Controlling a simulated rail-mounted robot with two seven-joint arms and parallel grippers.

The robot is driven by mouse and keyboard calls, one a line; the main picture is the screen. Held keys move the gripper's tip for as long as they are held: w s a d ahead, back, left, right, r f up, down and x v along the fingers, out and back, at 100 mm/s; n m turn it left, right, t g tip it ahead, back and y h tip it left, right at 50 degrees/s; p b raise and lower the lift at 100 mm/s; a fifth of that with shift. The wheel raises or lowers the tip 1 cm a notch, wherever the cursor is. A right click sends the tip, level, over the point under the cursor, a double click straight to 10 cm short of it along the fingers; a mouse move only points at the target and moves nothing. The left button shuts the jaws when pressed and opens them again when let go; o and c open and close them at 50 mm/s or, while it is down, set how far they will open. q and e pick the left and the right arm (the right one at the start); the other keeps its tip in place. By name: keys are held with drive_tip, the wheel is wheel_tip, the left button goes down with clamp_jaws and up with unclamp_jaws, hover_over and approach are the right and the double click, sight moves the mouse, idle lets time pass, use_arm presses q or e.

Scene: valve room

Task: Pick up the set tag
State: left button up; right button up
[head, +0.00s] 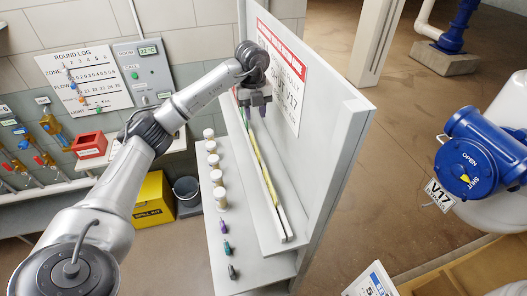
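No tag in the head view can be made out as the set tag. A white tag marked V17 (439,195) hangs at the blue valve actuator (474,167) on the right. My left gripper (255,101) is at the upper middle, close to the face of the grey board and above the far end of its narrow ledge. Its fingers are small and dark here, so I cannot tell whether they are open or hold anything. My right gripper is not in view.
The upright grey board (338,150) carries a red-bordered sheet (290,88). A yellow bin (153,200) and bucket (187,190) are behind my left arm. A numbered white item (374,282) shows at the bottom edge.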

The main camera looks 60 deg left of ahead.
use_arm(q)
drive_tip(key=p, duration=0.1)
hover_over(254, 142)
drive_tip(key=f, duration=0.7)
drive_tip(key=shift+a+f, duration=0.2)
drive_tip(key=shift+f, duration=0.15)
wheel_tip(254, 142, down, 4)
drive_tip(key=shift+w+f+p, duration=0.1)
drive_tip(key=shift+p, duration=0.85)
drive_tip(key=shift+f, duration=0.65)
clamp_jaws()
